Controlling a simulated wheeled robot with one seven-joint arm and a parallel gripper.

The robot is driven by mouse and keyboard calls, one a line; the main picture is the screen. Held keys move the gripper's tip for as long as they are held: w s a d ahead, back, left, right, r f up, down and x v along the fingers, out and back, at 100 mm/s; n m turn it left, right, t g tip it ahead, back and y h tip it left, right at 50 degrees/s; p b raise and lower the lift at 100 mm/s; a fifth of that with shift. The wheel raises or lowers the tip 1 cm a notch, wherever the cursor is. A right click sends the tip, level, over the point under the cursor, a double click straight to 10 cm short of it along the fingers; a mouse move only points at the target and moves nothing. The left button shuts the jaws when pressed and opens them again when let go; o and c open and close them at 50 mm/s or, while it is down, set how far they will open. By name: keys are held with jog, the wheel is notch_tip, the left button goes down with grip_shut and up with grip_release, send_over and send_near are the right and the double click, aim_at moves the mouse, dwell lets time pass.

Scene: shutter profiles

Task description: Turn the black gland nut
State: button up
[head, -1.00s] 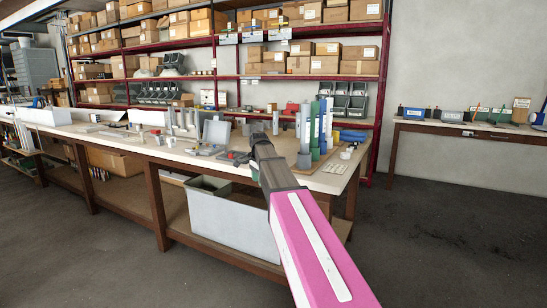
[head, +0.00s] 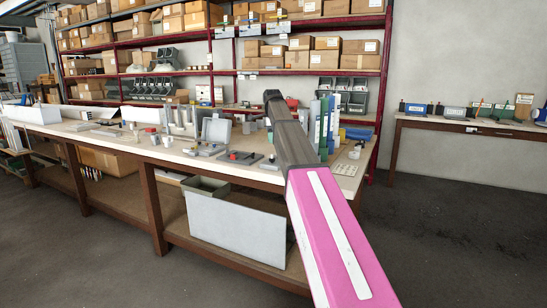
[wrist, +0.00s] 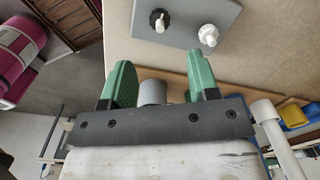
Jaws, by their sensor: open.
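In the wrist view, the black gland nut (wrist: 159,20) sits on a grey plate (wrist: 183,12) with a pale stub at its middle. A white nut (wrist: 208,34) is on the same plate to its right. My gripper (wrist: 160,60) has two green fingers spread wide apart with nothing between them. The black nut lies beyond the fingertips, apart from them. In the head view my pink arm reaches over the bench, and the fingers cannot be made out. I cannot pick out the black nut there.
The workbench (head: 110,141) carries small fixtures, a grey box (head: 216,130) and upright blue and green tubes (head: 324,125) close right of my arm. Boxed shelving rises behind; the floor at right is clear.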

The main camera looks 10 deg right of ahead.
aim_at(272, 156)
notch_tip(272, 156, down, 10)
jog(key=shift+w+r, duration=0.1)
jog(key=shift+r, duration=0.1)
jog(key=c, duration=0.9)
